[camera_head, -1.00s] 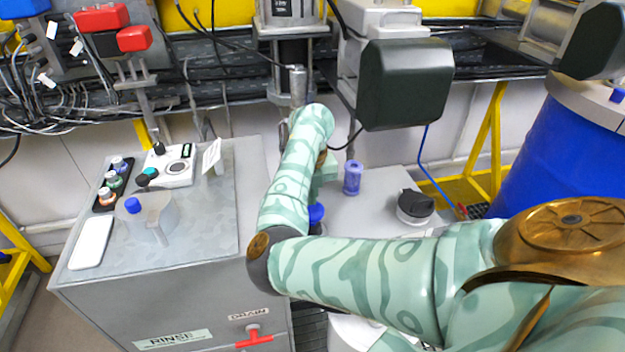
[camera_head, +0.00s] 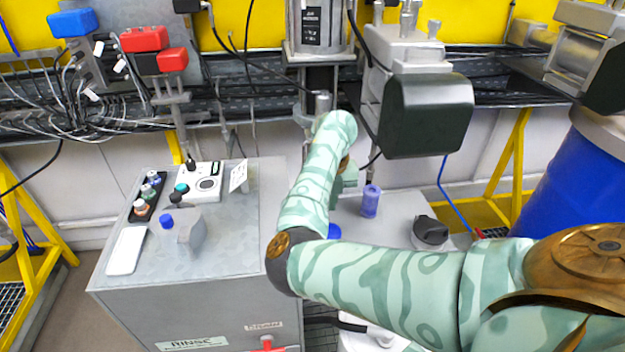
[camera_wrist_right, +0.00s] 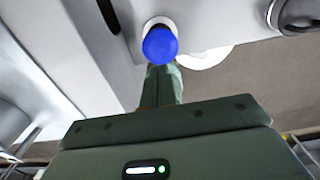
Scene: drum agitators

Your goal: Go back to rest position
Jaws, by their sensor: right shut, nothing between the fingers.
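My right arm, patterned in pale green, comes in from the right and bends up at the elbow. Its gripper (camera_head: 345,180) is partly hidden behind the forearm in the head view, over the grey worktop. In the right wrist view the gripper's fingers (camera_wrist_right: 162,85) are together with nothing between them. A blue round cap (camera_wrist_right: 160,45) shows just beyond the fingertips; I cannot tell whether they touch. A blue round top (camera_head: 333,231) shows partly behind my forearm in the head view. My left gripper is not in view.
A rinse cabinet (camera_head: 190,300) with small bottles (camera_head: 150,190) and a white slab (camera_head: 127,250) stands left. A purple-blue cup (camera_head: 370,201) and a dark-lidded pot (camera_head: 430,232) are right of the gripper. A dark-fronted machine (camera_head: 428,115) hangs above. A blue drum (camera_head: 570,185) stands far right.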

